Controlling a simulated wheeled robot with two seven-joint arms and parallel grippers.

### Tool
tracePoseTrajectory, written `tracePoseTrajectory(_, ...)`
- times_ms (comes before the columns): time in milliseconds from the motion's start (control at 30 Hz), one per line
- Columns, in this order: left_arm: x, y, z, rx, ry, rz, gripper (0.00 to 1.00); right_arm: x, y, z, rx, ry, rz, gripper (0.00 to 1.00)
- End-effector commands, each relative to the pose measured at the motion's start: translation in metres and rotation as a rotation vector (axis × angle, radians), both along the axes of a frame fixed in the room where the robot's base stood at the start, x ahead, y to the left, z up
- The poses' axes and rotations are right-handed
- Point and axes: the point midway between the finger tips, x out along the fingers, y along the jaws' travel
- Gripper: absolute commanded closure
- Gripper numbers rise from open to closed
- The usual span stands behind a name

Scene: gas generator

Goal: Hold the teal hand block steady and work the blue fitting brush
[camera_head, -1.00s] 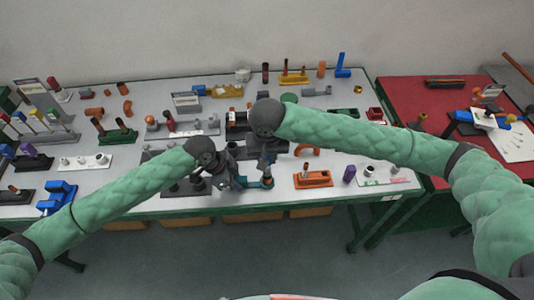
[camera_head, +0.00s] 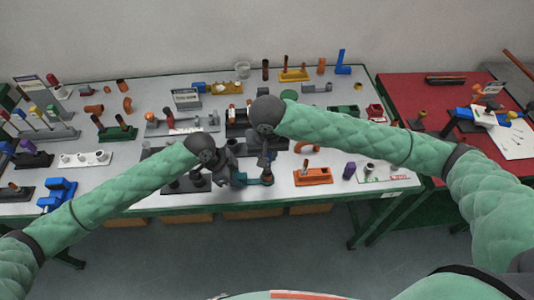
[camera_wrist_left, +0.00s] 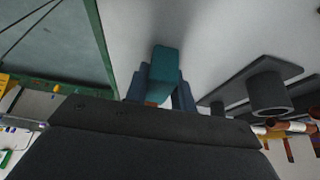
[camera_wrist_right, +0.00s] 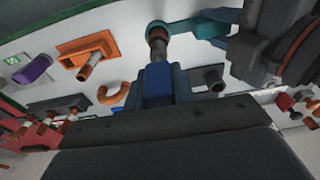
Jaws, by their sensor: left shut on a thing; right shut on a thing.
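The teal hand block (camera_wrist_left: 165,62) is between the fingers of my left gripper (camera_wrist_left: 162,92), which is shut on it. In the head view the teal block (camera_head: 256,182) is near the table's front edge. My right gripper (camera_wrist_right: 158,90) is shut on the blue fitting brush (camera_wrist_right: 158,82), whose blue handle shows between the fingers. The brush's dark lower part points to the round end of the teal block (camera_wrist_right: 190,28). The tip meets that end, but I cannot tell how deep it sits. In the head view my right gripper (camera_head: 266,166) is above that end.
An orange block (camera_head: 313,176) stands right of the grippers, with a purple piece (camera_head: 349,171) beyond it. Dark cylinder mounts (camera_head: 185,183) lie to the left. Several fittings and racks fill the table behind. A red table (camera_head: 420,95) stands at right.

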Motion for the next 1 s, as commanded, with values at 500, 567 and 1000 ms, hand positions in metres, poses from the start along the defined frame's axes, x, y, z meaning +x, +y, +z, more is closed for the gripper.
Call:
tracePoseTrajectory(500, 0.000, 0.000, 0.000, 0.000, 0.000, 0.000, 1.00, 0.000, 0.000, -0.001, 0.001, 0.000, -0.001, 0.91)
tracePoseTrajectory(567, 0.000, 0.000, 0.000, 0.000, 0.000, 0.000, 1.00, 0.000, 0.000, -0.003, 0.001, 0.001, -0.001, 0.91)
tracePoseTrajectory(1000, 0.000, 0.000, 0.000, 0.000, 0.000, 0.000, 1.00, 0.000, 0.000, -0.013, 0.001, 0.001, -0.001, 0.91)
